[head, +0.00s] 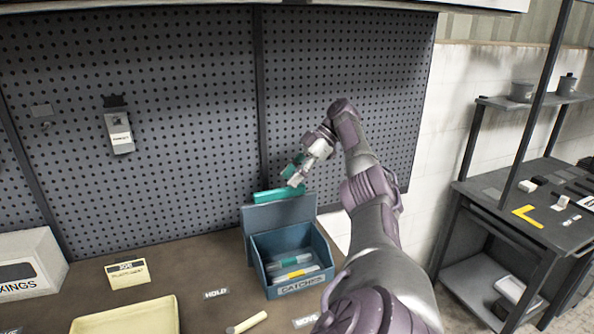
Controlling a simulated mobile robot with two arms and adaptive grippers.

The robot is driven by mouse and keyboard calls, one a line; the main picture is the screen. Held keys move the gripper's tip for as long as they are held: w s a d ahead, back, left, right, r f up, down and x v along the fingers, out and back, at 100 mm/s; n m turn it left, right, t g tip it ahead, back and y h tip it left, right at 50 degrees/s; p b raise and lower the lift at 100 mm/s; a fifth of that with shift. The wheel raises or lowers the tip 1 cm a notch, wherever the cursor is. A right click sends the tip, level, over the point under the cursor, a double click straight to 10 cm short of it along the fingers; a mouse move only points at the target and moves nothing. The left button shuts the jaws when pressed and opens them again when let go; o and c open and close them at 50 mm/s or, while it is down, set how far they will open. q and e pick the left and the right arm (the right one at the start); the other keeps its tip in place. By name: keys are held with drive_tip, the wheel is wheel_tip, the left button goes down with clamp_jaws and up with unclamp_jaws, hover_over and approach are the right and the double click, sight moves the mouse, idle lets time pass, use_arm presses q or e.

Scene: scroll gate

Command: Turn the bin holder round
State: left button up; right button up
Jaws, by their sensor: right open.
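A blue open bin labelled CATCHES (302,284) stands on the brown bench right of centre, with several small grey, teal and yellow pieces inside. A blue-grey upright panel (280,214) rises at its back; I cannot tell whether this panel is the bin holder. A teal bar (278,194) shows at the panel's top edge. My right gripper (294,174) is open, above and behind the bin, close to the teal bar and in front of the pegboard. I cannot tell whether it touches the bar. My left gripper is out of view.
A dark pegboard (180,130) backs the bench. A cream tray (125,318), a card (128,273), a white box (28,265) and a pale yellow cylinder (247,322) are on the bench. A dark shelf unit (520,215) stands to the right.

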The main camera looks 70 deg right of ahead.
drive_tip(key=shift+s+d+r, duration=0.2)
drive_tip(key=shift+d+r, duration=0.1)
drive_tip(key=shift+r, duration=0.15)
drive_tip(key=shift+s+d+r, duration=0.15)
drive_tip(key=shift+s+r, duration=0.05)
drive_tip(key=shift+s, duration=0.1)
idle(0.4)
